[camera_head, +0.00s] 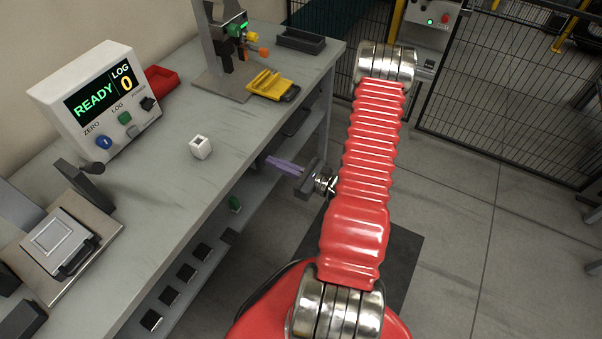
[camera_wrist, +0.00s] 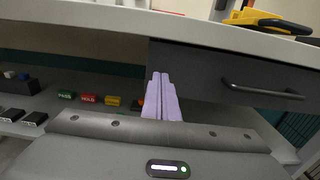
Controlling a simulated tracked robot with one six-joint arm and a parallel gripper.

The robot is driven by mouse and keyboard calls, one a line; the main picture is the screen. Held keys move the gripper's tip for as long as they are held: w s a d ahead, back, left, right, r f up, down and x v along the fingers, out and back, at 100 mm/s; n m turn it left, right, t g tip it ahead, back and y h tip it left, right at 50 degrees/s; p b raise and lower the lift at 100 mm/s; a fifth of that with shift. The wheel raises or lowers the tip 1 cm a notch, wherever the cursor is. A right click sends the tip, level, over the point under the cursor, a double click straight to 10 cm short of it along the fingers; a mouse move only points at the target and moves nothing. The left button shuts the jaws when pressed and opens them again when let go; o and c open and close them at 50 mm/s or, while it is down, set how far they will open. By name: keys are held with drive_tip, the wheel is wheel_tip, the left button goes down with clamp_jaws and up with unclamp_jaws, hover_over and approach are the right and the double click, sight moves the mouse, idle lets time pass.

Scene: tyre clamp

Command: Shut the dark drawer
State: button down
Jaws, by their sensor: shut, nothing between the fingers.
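The dark drawer (camera_wrist: 205,72) shows in the wrist view as a grey-black front under the bench top, right of centre, with a dark bar handle (camera_wrist: 262,91). In the head view a dark part of it (camera_head: 295,122) shows just past the bench's edge. How far it stands out is hard to tell. My gripper (camera_wrist: 160,76) has lilac fingers, shut together and empty. In the wrist view they overlap the drawer front's left end, left of the handle; contact cannot be told. In the head view my gripper (camera_head: 269,159) points at the bench's side, below the top.
The bench top (camera_head: 225,165) overhangs the drawer. A shelf (camera_wrist: 75,101) below holds several coloured blocks and dark bins. A READY display box (camera_head: 100,100), a white cube (camera_head: 200,147) and a yellow tool (camera_head: 270,84) stand on top. Open floor lies right, before a mesh fence (camera_head: 500,90).

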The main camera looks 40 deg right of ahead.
drive_tip(key=v, duration=1.3)
drive_tip(key=shift+s, duration=0.1)
idle(0.4)
